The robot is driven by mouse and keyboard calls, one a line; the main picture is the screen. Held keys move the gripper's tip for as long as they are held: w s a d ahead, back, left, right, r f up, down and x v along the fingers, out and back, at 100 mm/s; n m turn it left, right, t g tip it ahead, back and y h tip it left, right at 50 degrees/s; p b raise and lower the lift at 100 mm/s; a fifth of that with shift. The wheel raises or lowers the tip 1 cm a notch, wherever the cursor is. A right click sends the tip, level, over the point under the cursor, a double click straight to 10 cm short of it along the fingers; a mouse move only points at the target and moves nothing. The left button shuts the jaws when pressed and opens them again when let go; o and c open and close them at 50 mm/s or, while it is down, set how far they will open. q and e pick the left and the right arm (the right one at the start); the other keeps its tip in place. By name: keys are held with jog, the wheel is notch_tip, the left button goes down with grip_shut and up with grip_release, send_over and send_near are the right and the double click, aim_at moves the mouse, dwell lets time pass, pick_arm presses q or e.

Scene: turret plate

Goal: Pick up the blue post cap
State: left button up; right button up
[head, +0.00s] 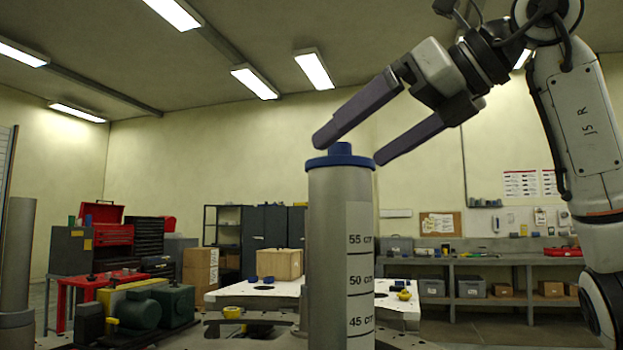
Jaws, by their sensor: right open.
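The blue post cap (341,160) sits on top of a grey upright post (330,240) in the middle of the head view. The cap has a wide rim and a small raised knob. The post bears a height scale reading 45, 50 and 55 cm. My right gripper (348,151) comes in from the upper right and is open. Its two dark fingers point down and left, one tip by the upper left of the knob and the other by the right edge of the rim. I cannot tell whether either finger touches the cap. My left gripper is not in view.
Another grey post (17,260) stands at the left edge. A green motor and pump unit (140,308) lies low on the left. A wooden box (279,264) stands on a pale plate behind the post. A workbench (490,262) runs along the back right. The air around the cap is clear.

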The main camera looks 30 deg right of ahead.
aim_at(345, 158)
jog(key=x, duration=0.2)
jog(key=shift+w+a+f, duration=0.2)
jog(key=shift+w+f, duration=0.05)
jog(key=shift+w+a+f, duration=0.15)
jog(key=shift+w+f, duration=0.05)
jog(key=shift+w, duration=0.35)
jog(key=p+x, duration=0.1)
jog(key=x, duration=0.2)
jog(key=shift+w+f, duration=0.1)
jog(key=shift+w, duration=0.3)
jog(key=shift+w+a+f, duration=0.15)
jog(key=shift+w, duration=0.25)
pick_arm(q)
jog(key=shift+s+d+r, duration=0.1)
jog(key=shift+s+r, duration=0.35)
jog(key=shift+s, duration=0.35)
pick_arm(e)
jog(key=shift+c, duration=0.2)
jog(key=c, duration=1.1)
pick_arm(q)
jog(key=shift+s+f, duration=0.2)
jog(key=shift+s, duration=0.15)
pick_arm(e)
jog(key=shift+c, duration=0.4)
